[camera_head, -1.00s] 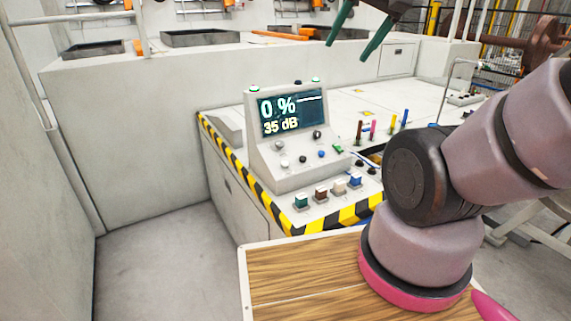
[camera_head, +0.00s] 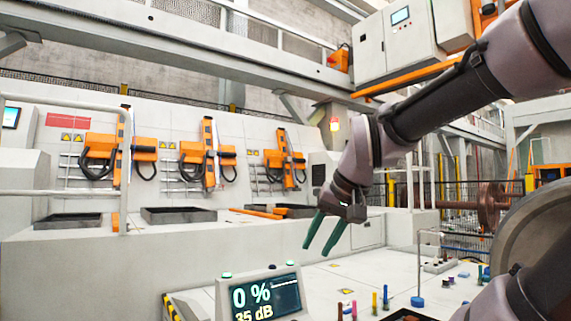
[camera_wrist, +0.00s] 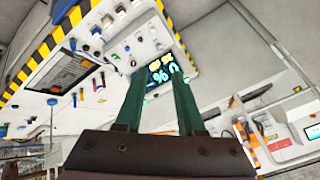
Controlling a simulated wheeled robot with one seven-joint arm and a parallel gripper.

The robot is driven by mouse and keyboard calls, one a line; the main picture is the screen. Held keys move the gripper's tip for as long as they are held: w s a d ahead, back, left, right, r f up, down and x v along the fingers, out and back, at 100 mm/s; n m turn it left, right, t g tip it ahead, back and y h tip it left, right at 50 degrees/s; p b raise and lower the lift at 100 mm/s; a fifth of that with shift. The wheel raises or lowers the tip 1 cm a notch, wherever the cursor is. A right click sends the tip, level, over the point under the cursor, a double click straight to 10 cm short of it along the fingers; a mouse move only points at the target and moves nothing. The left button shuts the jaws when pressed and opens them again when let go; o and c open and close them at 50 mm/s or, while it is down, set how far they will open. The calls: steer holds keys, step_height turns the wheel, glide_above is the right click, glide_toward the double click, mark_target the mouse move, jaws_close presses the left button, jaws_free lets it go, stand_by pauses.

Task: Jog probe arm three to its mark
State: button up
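Three orange probe arms hang on the far pale wall in the head view: a left one (camera_head: 100,147), a middle one (camera_head: 208,153) and a right one (camera_head: 284,156). No number is legible on them, so I cannot tell which is three, and no mark is clear. The console display (camera_head: 265,296) reads 0 % and 35 dB; its controls are cut off below. My gripper (camera_head: 317,248) is open and empty, green fingers pointing down, above and right of the console in the picture. In the wrist view my gripper (camera_wrist: 158,85) shows apart fingers, with the display (camera_wrist: 160,68) upside down beyond.
Dark trays (camera_head: 178,215) sit on the ledge below the probe arms. Coloured upright pegs (camera_head: 374,302) stand on the bench to the right. A large wheel (camera_head: 530,240) is at the right edge. The white bench top (camera_head: 318,285) is mostly clear behind the console.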

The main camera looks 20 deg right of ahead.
jaws_close()
stand_by(1.4)
